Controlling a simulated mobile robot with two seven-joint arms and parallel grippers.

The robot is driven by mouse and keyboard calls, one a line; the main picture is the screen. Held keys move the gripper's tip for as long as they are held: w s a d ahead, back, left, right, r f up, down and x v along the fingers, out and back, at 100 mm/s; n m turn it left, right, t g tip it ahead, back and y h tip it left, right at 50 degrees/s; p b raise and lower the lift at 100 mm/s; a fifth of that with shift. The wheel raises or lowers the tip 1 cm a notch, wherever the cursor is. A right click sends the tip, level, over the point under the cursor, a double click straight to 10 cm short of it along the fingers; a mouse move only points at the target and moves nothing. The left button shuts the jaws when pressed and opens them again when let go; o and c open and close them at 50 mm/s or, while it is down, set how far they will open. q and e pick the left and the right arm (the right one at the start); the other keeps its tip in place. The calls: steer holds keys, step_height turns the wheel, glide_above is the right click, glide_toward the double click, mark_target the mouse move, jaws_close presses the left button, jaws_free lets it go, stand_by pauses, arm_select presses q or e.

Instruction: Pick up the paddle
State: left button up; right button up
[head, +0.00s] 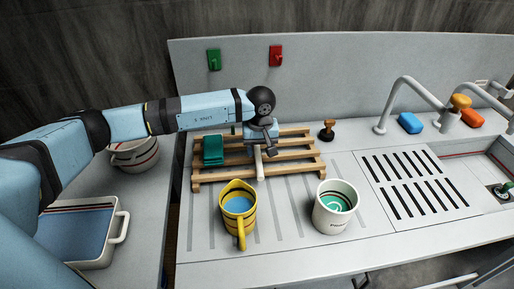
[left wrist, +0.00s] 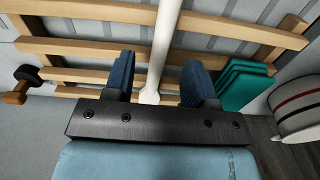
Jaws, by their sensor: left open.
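A white rod (head: 259,166), which looks like the paddle, lies across the slatted wooden rack (head: 305,165) on the counter. My left gripper (head: 262,137) is over the back of the rack. In the left wrist view its two blue fingers (left wrist: 158,75) are apart, one on each side of the rod, with gaps showing. My right gripper is not in view.
A stamp-like tool (head: 327,131) stands right of the rack. A yellow mug (head: 238,205) and a white cup (head: 334,206) stand in front. Taps and a sink are at the right.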

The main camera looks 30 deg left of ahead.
mark_target(259, 161)
arm_select(q)
steer(key=shift+f, duration=0.4)
steer(key=f+p, duration=0.1)
steer(key=f, duration=0.3)
steer(key=shift+a, duration=0.2)
jaws_close()
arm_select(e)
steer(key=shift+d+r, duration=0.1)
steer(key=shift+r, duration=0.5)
